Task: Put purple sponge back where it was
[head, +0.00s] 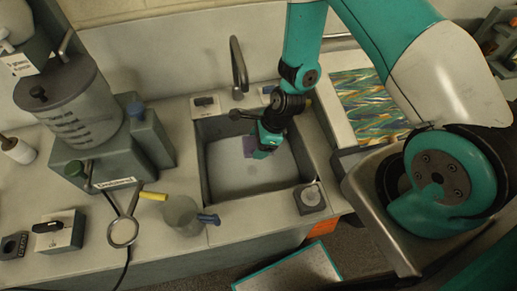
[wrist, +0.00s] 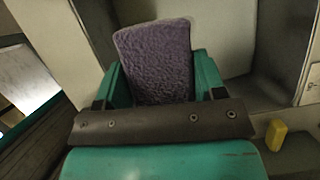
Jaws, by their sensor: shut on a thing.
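The purple sponge (wrist: 155,60) is upright between the two fingers of my gripper (wrist: 155,85) in the wrist view. My gripper is shut on it. In the head view the purple sponge (head: 249,147) shows as a small patch beside my gripper (head: 262,150), over the sink basin (head: 225,180). I cannot tell whether the sponge touches the basin. The lower part of the sponge is hidden by my gripper.
A faucet (head: 238,65) stands behind the sink. A marbled tray (head: 365,95) lies to the right.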

